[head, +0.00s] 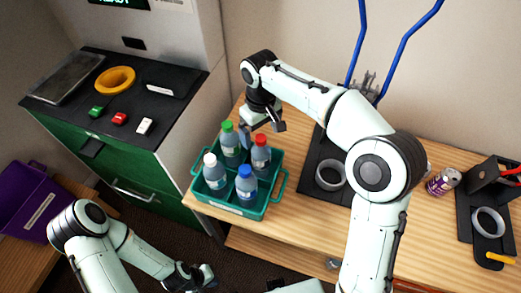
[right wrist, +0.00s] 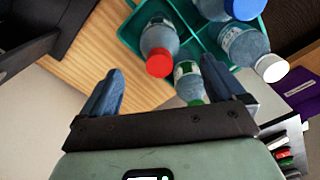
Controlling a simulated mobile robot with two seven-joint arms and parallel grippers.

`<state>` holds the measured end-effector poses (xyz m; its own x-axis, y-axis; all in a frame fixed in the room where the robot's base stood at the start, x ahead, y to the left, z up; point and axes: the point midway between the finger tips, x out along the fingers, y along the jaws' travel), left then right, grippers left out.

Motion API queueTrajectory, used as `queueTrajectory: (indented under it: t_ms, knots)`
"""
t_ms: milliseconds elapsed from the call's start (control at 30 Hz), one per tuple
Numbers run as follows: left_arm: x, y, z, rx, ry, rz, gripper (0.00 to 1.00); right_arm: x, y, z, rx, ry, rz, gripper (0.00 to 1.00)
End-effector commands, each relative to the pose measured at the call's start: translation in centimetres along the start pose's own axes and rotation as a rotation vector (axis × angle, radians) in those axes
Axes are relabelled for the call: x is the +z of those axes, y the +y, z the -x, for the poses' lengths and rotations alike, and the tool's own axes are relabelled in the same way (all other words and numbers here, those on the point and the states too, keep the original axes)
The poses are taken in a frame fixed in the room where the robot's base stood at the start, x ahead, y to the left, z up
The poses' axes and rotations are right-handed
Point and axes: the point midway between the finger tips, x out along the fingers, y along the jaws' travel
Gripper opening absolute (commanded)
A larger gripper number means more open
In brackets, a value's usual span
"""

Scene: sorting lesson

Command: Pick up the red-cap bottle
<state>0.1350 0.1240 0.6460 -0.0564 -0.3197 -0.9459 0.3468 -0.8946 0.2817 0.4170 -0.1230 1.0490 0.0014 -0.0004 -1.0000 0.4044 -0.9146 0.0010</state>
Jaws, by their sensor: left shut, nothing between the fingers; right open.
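My right gripper (head: 262,128) is open and empty, just above and behind the red-cap bottle. In the right wrist view the red-cap bottle (right wrist: 159,38) shows ahead of the open fingers (right wrist: 164,82), its cap roughly between them. The green-cap bottle (right wrist: 188,82) is close to the right-hand finger there. My left gripper (head: 203,275) is shut and empty, low in front of the table.
The crate also holds a green-cap bottle (head: 229,150), a white-cap bottle (head: 214,176) and a blue-cap bottle (head: 246,188) close by. A black mat with a tape roll (head: 330,174) lies to the right. A can (head: 443,182) stands farther right.

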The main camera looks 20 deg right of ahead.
Motion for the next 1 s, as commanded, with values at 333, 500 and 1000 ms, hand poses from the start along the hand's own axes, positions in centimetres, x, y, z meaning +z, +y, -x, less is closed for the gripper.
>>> queueTrajectory:
  t_ms: [333, 500, 1000]
  knots:
    - [0.3, -0.4, -0.7, -0.002, -0.004, 0.002, 0.00, 0.0, 0.0, -3.5, 0.000, -0.001, 0.000, 0.96]
    - [0.5, -0.6, -1.1, -0.003, -0.007, 0.003, 0.00, 0.1, -0.1, -6.2, -0.001, -0.003, -0.001, 0.96]
    - [0.6, -0.6, -1.2, -0.003, -0.008, 0.003, 0.00, 0.0, -0.1, -7.8, 0.000, 0.002, -0.001, 0.67]
